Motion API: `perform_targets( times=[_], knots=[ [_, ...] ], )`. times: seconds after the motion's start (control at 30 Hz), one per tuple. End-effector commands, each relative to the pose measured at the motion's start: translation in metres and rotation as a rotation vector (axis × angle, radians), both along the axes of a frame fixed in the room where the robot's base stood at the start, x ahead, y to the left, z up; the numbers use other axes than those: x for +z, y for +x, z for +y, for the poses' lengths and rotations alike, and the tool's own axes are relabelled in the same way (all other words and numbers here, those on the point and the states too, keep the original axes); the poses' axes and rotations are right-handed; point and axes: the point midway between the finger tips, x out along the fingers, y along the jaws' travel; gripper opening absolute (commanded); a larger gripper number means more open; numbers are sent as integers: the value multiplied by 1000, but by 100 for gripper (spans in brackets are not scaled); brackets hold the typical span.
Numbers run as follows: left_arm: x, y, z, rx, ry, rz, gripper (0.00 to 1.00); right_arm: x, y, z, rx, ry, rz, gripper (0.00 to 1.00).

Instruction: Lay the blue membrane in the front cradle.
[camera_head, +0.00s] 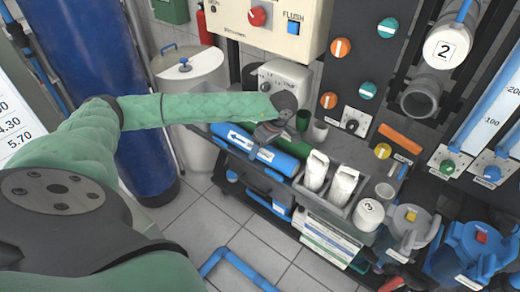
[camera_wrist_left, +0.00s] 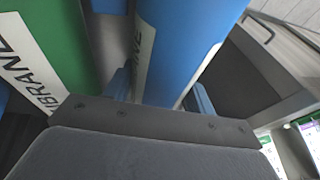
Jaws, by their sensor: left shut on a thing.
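The blue membrane (camera_head: 284,162) is a blue cylinder with a white arrow label, lying lengthwise at the front of the bench in the head view. My left gripper (camera_head: 258,150) reaches down over its middle and is shut on it. In the left wrist view the blue membrane (camera_wrist_left: 185,45) runs between the fingers of my left gripper (camera_wrist_left: 160,92). A green membrane (camera_wrist_left: 50,45) with a white label lies parallel beside it. The cradle under the blue membrane is mostly hidden, so I cannot tell whether the membrane touches it. My right gripper is not in view.
White bottles (camera_head: 316,170) stand in a grey caddy just right of the membrane's end. A white cup (camera_head: 320,131) is behind it. A white tank (camera_head: 190,78) and a tall blue cylinder (camera_head: 92,70) stand at the left. The tiled floor (camera_head: 236,245) in front shows blue pipe.

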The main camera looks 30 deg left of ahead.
Motion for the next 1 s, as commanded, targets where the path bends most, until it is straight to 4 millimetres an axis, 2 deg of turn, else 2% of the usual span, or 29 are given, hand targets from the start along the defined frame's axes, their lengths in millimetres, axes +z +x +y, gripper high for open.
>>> perform_targets(
  times=[0.33,0.37,0.43,0.5,1.0],
  knots=[
    [-5,-2,-1,-1,0,7,22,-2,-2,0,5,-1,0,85],
    [-5,-2,-1,-1,0,7,59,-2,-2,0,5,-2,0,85],
    [-6,-2,-1,-1,0,7,73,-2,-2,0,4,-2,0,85],
    [-6,-2,-1,-1,-1,7,80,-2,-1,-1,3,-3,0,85],
    [-8,-2,-1,-1,-2,6,80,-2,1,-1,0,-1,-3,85]
  ],
)
